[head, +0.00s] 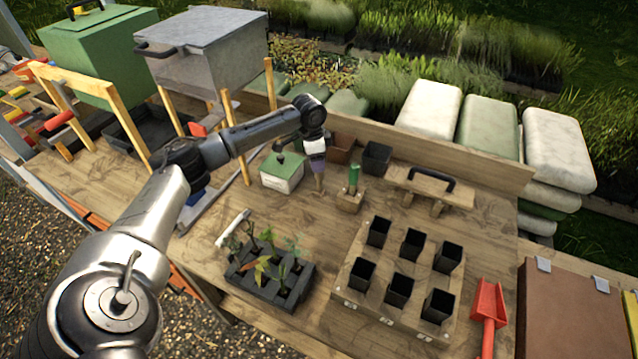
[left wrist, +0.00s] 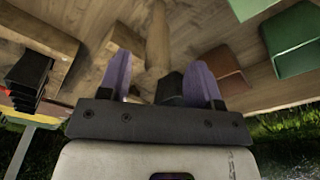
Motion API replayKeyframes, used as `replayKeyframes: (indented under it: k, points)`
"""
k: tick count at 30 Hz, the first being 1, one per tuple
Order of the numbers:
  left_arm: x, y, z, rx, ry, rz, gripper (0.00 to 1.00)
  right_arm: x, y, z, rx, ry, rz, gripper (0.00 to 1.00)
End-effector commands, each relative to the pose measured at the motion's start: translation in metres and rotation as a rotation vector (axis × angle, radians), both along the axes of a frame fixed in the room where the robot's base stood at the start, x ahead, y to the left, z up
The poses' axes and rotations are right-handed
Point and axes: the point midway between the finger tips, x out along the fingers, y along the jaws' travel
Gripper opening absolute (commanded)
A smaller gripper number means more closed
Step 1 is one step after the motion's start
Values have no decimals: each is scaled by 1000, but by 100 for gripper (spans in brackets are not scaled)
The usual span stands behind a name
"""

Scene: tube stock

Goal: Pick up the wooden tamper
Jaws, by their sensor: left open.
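The wooden tamper (head: 319,186) appears to be the small brown wooden piece just below my left gripper (head: 317,170) in the head view; its top is hidden by the gripper. In the left wrist view a round wooden shaft, likely the tamper (left wrist: 157,38), lies in line with the gap between the purple fingers of the left gripper (left wrist: 162,72). The fingers are apart. I see no contact with the shaft, though the exact distance is unclear. My right gripper is in neither view.
A green-lidded box (head: 282,172) stands left of the gripper. A wooden block with a green handle (head: 354,174) is close on its right, with a black pot (head: 376,158) behind. A black-handled wooden board (head: 430,186) stands further right. Seedling and pot trays are in front.

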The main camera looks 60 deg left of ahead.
Motion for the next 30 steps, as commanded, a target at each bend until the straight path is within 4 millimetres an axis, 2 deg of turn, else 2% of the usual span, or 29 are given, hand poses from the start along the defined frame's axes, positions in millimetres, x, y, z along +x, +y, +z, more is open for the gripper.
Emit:
replayKeyframes:
  k: [12, 20, 30]
  points:
    - [7, -5, -46, 0, 2, 0, 58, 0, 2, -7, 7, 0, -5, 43]
    - [8, -5, -49, 1, 1, -1, 58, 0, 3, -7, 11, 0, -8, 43]
    - [7, -5, -49, 0, 1, 0, 27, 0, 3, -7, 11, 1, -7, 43]
